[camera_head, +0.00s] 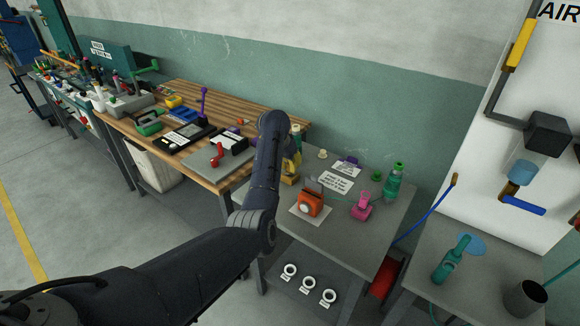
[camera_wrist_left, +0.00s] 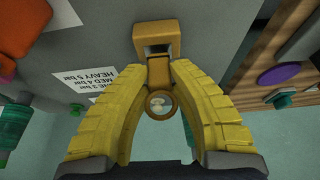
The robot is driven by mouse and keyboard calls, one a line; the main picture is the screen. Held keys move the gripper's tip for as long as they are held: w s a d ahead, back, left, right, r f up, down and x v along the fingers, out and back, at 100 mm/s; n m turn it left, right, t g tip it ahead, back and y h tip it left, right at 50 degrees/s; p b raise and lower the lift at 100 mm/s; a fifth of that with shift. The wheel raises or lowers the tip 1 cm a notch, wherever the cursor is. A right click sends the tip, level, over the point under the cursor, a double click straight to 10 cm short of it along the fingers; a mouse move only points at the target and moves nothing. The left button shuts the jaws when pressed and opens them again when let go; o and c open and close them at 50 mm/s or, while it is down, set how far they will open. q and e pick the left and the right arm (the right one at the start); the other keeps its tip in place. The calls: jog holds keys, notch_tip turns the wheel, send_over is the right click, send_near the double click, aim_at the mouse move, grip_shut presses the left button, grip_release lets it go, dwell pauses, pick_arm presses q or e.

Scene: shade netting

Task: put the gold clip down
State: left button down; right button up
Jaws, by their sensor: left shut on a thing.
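My left gripper (camera_wrist_left: 168,78) has yellow fingers that converge on the gold clip (camera_wrist_left: 157,36), and it is shut on it. The clip shows a blocky gold end beyond the fingertips in the left wrist view. A small ring with a pale centre shows between the fingers. In the head view the left gripper (camera_head: 293,163) points down at the left part of the grey table (camera_head: 345,242), partly behind my arm. I cannot tell whether the clip touches the tabletop. My right gripper is not in view.
An orange device (camera_head: 311,204), a pink device (camera_head: 362,207), a green bottle (camera_head: 393,183) and a printed card (camera_head: 336,183) occupy the grey table. The wooden bench (camera_head: 182,93) adjoins at left, with a red-handled tool (camera_head: 217,154). The table's front is clear.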

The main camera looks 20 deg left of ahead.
pick_arm(q)
jog(key=shift+f, duration=0.25)
jog(key=shift+f, duration=0.15)
jog(key=c, duration=1.3)
grip_release()
jog(key=shift+o, duration=0.2)
jog(key=shift+r, duration=0.4)
jog(key=v, duration=1.1)
jog(key=shift+s+r, duration=0.2)
jog(key=shift+s, duration=0.05)
